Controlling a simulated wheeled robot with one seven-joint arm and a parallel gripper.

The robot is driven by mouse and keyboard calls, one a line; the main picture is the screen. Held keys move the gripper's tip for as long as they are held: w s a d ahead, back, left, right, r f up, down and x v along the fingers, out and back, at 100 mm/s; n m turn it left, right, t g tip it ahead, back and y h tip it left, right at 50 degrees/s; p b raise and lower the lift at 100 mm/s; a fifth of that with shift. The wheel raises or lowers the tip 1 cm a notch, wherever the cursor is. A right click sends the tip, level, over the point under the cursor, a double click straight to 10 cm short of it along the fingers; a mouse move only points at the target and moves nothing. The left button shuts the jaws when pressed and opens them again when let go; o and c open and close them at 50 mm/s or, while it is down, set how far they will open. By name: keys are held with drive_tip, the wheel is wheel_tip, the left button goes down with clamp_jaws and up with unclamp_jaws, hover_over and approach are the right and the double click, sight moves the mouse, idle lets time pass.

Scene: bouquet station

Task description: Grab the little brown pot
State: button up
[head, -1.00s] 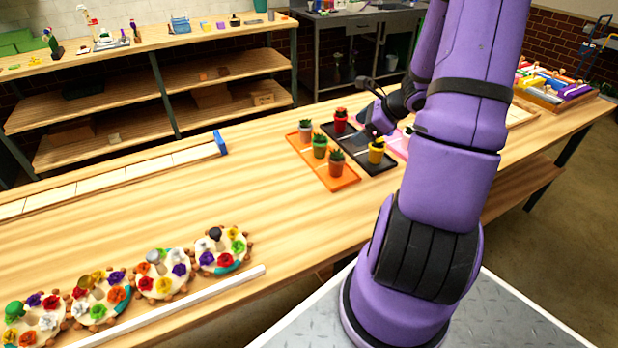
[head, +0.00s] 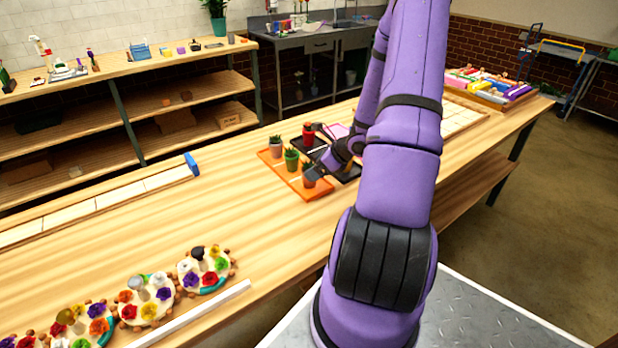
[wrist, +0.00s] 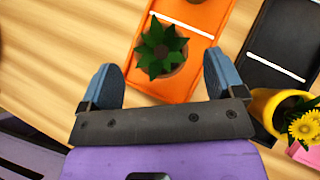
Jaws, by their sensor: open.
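The little brown pot (head: 309,181) holds a dark green spiky plant and stands upright at the near end of an orange tray (head: 322,190). In the wrist view the pot (wrist: 174,86) is seen from above, mostly hidden under its leaves. My gripper (wrist: 160,68) is open, with one blue-grey finger on each side of the plant in the picture. The gripper looks empty, and I see no finger touching the pot. In the head view the gripper is close to the pot and partly hidden by my arm.
A yellow pot with a yellow flower (wrist: 266,104) is right of my gripper. Bare table lies to the left.

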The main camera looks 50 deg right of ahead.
drive_tip(key=x, duration=0.4)
drive_tip(key=c, duration=1.2)
